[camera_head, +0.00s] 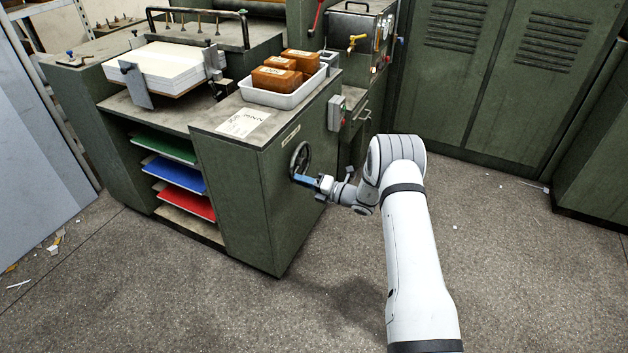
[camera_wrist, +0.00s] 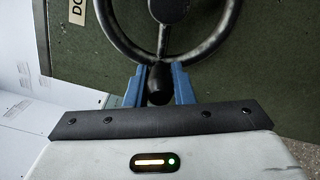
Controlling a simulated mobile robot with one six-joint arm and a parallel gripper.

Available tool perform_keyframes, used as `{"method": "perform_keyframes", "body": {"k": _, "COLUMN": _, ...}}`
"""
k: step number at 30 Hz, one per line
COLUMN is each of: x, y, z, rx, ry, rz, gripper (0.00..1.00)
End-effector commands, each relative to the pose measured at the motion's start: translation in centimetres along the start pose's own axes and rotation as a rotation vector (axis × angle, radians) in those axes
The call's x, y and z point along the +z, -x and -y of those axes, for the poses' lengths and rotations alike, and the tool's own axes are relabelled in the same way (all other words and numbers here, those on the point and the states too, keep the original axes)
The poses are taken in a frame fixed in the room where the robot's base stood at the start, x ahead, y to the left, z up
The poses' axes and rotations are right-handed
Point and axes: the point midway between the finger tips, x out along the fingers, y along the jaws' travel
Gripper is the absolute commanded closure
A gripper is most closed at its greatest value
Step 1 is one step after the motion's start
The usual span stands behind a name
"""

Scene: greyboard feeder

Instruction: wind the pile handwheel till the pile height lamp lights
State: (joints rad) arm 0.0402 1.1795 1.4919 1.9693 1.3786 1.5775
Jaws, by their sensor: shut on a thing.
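The dark handwheel (camera_head: 299,156) is on the green side panel of the machine. In the wrist view its hub, a spoke and the lower rim (camera_wrist: 211,46) show, and its top is cut off. My gripper (camera_head: 304,180) is at the bottom of the wheel. In the wrist view my gripper (camera_wrist: 158,86) has its blue fingers on either side of the wheel's black handle knob (camera_wrist: 160,82), shut on it. The white paper pile (camera_head: 168,66) is on top of the machine at the left. I cannot pick out the pile height lamp for sure.
A white tray (camera_head: 284,100) with several brown blocks stands on the machine top above the wheel. A grey switch box (camera_head: 337,112) sticks out right of the wheel. Green cabinets (camera_head: 510,75) stand at the back right. The floor in front is mostly clear.

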Motion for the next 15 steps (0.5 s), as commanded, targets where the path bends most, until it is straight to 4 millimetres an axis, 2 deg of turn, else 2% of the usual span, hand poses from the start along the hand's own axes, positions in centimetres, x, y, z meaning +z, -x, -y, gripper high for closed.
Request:
{"method": "perform_keyframes", "body": {"k": 11, "x": -0.66, "y": -0.23, "z": 0.15, "rx": -0.001, "ry": -0.012, "rz": -0.012, "gripper": 1.0}}
{"method": "perform_keyframes", "body": {"k": 12, "x": -0.69, "y": -0.24, "z": 0.16, "rx": -0.001, "ry": -0.012, "rz": -0.012, "gripper": 0.78}}
{"method": "perform_keyframes", "body": {"k": 15, "x": -0.69, "y": -0.26, "z": 0.15, "rx": -0.001, "ry": -0.012, "rz": -0.012, "gripper": 0.69}}
